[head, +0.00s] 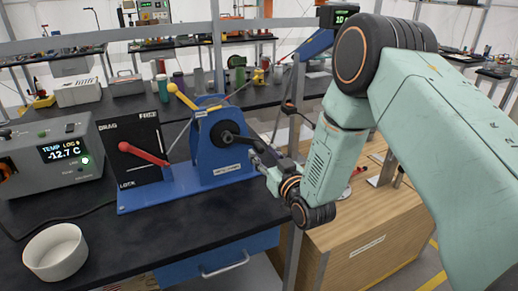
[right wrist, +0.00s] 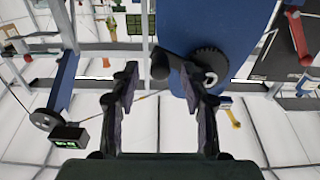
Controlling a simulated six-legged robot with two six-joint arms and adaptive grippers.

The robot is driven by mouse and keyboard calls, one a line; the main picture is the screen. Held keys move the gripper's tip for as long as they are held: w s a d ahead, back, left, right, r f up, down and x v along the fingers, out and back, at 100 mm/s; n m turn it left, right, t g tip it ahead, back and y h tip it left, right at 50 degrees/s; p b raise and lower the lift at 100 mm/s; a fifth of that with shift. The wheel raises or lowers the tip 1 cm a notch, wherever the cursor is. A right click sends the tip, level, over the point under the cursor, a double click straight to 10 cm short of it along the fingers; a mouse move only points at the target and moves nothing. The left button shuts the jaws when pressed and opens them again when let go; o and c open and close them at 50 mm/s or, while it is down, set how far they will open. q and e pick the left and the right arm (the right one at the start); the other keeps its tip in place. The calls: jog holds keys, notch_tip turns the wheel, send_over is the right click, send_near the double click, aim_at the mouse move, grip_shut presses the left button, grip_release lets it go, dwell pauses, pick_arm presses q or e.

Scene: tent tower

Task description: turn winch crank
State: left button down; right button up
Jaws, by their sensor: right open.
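The blue winch (head: 205,158) stands on the black bench, with a blue side plate that also shows in the right wrist view (right wrist: 228,30). Its black crank (head: 234,138) points right from the hub, and its dark handle end is close to my right gripper (head: 259,160). In the right wrist view the crank handle (right wrist: 160,66) appears between the two open fingertips of my right gripper (right wrist: 160,75). I cannot tell how deep it sits between them, and no finger visibly touches it. My left gripper is not in view.
A red lever (head: 142,153) on the DRAG/LOCK panel and a yellow lever (head: 182,96) stand left of the crank. A temperature box (head: 60,158) and white bowl (head: 55,252) are further left. A wooden cabinet (head: 350,240) lies below my right arm.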

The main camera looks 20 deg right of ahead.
aim_at(262, 152)
jog(key=shift+w, duration=1.85)
jog(key=shift+c, duration=0.2)
grip_shut()
